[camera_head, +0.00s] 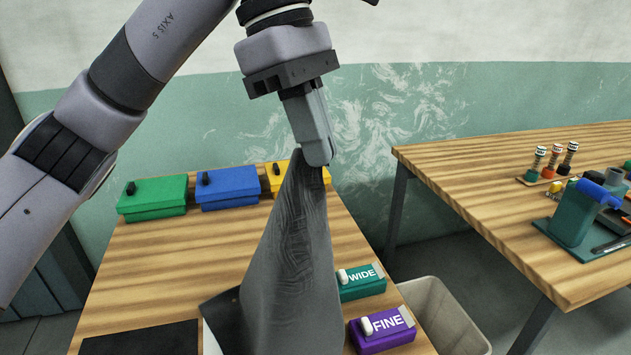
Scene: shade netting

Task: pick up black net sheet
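The black net sheet (291,265) hangs from my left gripper (318,160), pinched at its top corner. It drapes down in a narrow, widening fold over the near wooden table. Its lower end reaches the bottom of the view, and I cannot tell whether it touches the table. The gripper's fingers are closed on the corner. My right gripper does not show.
Green (153,198), blue (228,188) and yellow (287,177) boxes line the table's back. A teal WIDE box (360,284) and purple FINE box (384,332) sit right of the sheet. A black flat piece (140,340) lies front left. A bin (440,315) stands between tables.

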